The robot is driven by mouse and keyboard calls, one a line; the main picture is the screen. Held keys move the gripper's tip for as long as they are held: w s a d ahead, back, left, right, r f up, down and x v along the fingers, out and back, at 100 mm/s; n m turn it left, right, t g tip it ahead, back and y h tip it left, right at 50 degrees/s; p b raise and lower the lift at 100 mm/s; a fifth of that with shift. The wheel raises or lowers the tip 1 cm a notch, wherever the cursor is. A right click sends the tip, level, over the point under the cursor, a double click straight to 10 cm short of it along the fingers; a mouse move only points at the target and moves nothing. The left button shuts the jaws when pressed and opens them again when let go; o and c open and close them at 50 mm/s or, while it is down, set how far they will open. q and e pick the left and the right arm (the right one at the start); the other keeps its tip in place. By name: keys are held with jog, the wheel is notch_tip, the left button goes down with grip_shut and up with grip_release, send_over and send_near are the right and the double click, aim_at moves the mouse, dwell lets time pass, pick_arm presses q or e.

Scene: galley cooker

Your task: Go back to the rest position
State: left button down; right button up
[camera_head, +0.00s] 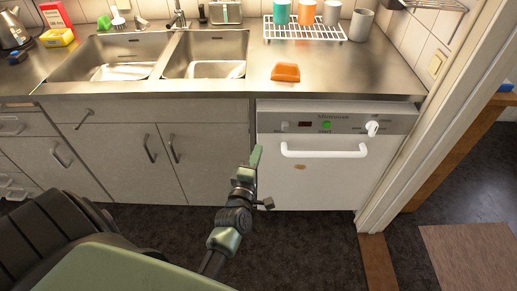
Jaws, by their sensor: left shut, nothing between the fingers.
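My left gripper (256,153) is shut and empty, with its green fingers pointing up. It hangs over the dark floor in front of the cabinets, and its tip overlaps the left edge of the white dishwasher (330,180) in the picture. I cannot tell how far it is from the dishwasher front. The dishwasher door looks closed, with a white bar handle across it. My right gripper is not in view.
A steel counter with a double sink (160,57) runs along the back. An orange object (286,72) lies on it, beside a white rack (305,30) with cups. A white door frame (440,120) stands at the right. The dark floor (310,240) in front is clear.

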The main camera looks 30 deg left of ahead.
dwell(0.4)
pick_arm(q)
jog(key=s+d+f+m+g+h, duration=0.2)
jog(key=s+d+f+m, duration=0.15)
jog(key=f, duration=0.55)
jog(key=s+d+f+m+g+h, duration=0.2)
jog(key=s+d+f+m+g, duration=0.15)
jog(key=f, duration=0.65)
jog(key=s+d+f+m+g+h, duration=0.1)
jog(key=s+d+f+m, duration=0.3)
jog(key=f, duration=0.5)
jog(key=s+f+m+g+h+p, duration=0.1)
jog(key=s+f+m+g, duration=0.1)
jog(key=s+f+m, duration=0.35)
jog(key=s+f+m+g, duration=0.25)
jog(key=s+f, duration=0.35)
jog(key=s, duration=0.4)
jog(key=s+a+f+m+g, duration=0.1)
jog(key=s+f+m+g, duration=0.1)
jog(key=s, duration=0.7)
jog(key=s+a+f+m+g, duration=0.2)
jog(key=s+f+m+g, duration=0.1)
jog(key=s, duration=0.7)
jog(key=shift+a+f+y, duration=0.3)
jog(key=shift+f+y, duration=0.1)
jog(key=shift+f, duration=0.1)
